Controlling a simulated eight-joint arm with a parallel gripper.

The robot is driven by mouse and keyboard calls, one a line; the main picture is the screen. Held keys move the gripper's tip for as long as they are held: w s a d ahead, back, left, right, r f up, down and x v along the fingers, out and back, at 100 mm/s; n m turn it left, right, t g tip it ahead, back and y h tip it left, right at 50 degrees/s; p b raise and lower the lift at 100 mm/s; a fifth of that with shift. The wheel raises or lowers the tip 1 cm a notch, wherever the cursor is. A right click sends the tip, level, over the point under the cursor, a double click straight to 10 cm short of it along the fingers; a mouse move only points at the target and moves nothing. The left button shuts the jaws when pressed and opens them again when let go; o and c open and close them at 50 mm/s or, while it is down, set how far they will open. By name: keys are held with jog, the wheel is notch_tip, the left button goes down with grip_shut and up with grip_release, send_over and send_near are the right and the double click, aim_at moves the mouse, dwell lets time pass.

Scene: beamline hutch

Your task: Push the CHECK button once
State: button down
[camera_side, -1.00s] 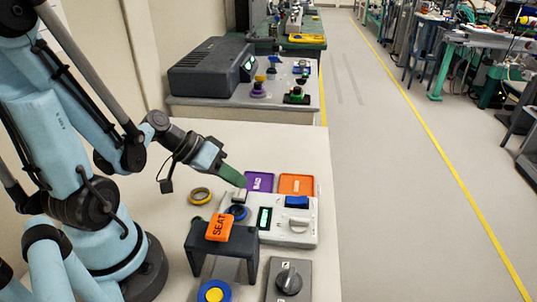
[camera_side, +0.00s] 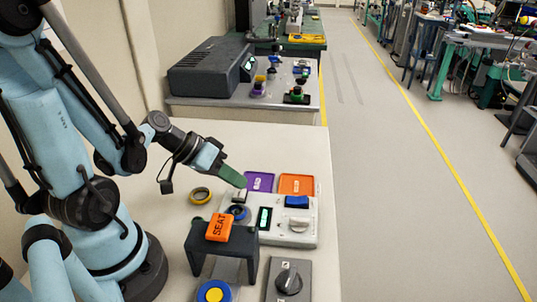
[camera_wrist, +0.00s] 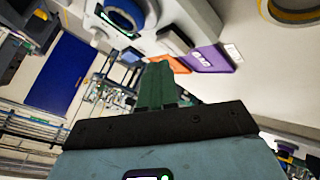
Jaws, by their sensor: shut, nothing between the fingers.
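A pale control box (camera_side: 280,238) stands on the bench with a lit display (camera_side: 265,219), a blue block (camera_side: 297,202), a white knob (camera_side: 298,226) and a blue ring (camera_side: 236,212). A small grey-topped block (camera_side: 239,196) is at its back left corner. No CHECK label is readable, so I cannot tell which part is that button. My gripper (camera_side: 243,183) is shut and empty, its green fingertips just above or at the small block; contact is unclear. In the wrist view the shut fingers (camera_wrist: 158,75) point toward the trays, with the box (camera_wrist: 168,14) above them.
A purple tray (camera_side: 259,181) and an orange tray (camera_side: 296,184) lie behind the box. A dark stand (camera_side: 208,241) bears an orange SEAT block (camera_side: 218,228) in front. A yellow ring (camera_side: 200,196) lies left.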

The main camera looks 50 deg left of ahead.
aim_at(242, 195)
jog(key=shift+r, duration=0.3)
jog(key=shift+r, duration=2.35)
jog(key=shift+w+d+f+g+y, duration=0.1)
jog(key=shift+d+f+g+y, duration=0.1)
jog(key=shift+d+g+y, duration=0.25)
jog(key=shift+w+d+m+g+y, duration=0.1)
jog(key=shift+d+m+g+y, duration=0.15)
jog(key=shift+m+y, duration=0.15)
jog(key=shift+w+d+r+y, duration=0.15)
jog(key=shift+y, duration=0.3)
jog(key=r, duration=0.1)
jog(key=w+d+r+m+y, duration=0.1)
jog(key=r+y, duration=0.1)
jog(key=shift+w+d+r+m+t, duration=0.1)
jog(key=shift+w+d+m+t, duration=0.1)
jog(key=shift+w+m+t, duration=0.15)
jog(key=shift+s, duration=0.1)
